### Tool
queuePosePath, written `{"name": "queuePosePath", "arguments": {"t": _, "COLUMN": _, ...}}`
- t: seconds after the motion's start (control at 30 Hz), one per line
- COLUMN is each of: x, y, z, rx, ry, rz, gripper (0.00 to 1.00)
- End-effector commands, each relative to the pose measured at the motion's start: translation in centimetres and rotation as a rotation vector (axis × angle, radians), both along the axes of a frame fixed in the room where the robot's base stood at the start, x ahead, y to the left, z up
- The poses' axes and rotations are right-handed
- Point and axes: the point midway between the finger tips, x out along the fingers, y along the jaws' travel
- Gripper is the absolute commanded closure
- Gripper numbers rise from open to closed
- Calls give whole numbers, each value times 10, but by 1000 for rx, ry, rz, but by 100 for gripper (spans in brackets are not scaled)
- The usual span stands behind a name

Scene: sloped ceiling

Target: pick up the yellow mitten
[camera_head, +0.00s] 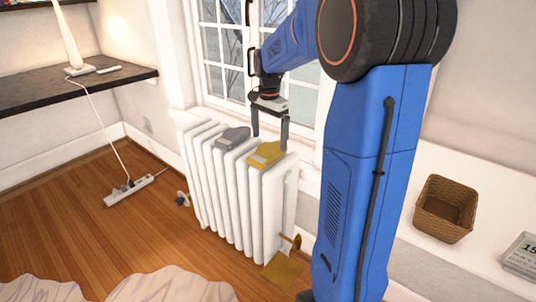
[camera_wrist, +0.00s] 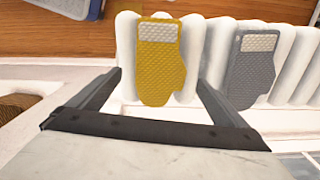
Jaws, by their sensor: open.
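The yellow mitten (camera_head: 266,154) lies flat on top of the white radiator, near its right end in the head view. In the wrist view the yellow mitten (camera_wrist: 160,70) has a pale textured cuff and its rounded end points toward my gripper. My gripper (camera_head: 270,138) is open and empty above the radiator, close to the mitten. In the wrist view the two fingers of my gripper (camera_wrist: 158,78) stand apart on either side of the mitten, with no visible hold on it. The height gap between fingers and mitten is hard to tell.
A grey mitten (camera_head: 232,137) lies beside the yellow one on the radiator (camera_head: 225,190). The window (camera_head: 225,60) is close behind. A wicker basket (camera_head: 445,208) stands on a white ledge at right. A power strip (camera_head: 130,190) lies on the wooden floor.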

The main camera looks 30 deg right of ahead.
Motion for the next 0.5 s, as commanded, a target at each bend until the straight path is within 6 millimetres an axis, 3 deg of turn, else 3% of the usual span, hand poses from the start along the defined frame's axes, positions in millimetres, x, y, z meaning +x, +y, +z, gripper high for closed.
{"name": "queuePosePath", "arguments": {"t": 0.3, "x": 1, "y": 3, "z": -40, "rx": 0, "ry": 3, "rz": 0, "gripper": 3}}
{"name": "queuePosePath", "arguments": {"t": 0.5, "x": 1, "y": 3, "z": -47, "rx": 1, "ry": 1, "rz": 0, "gripper": 3}}
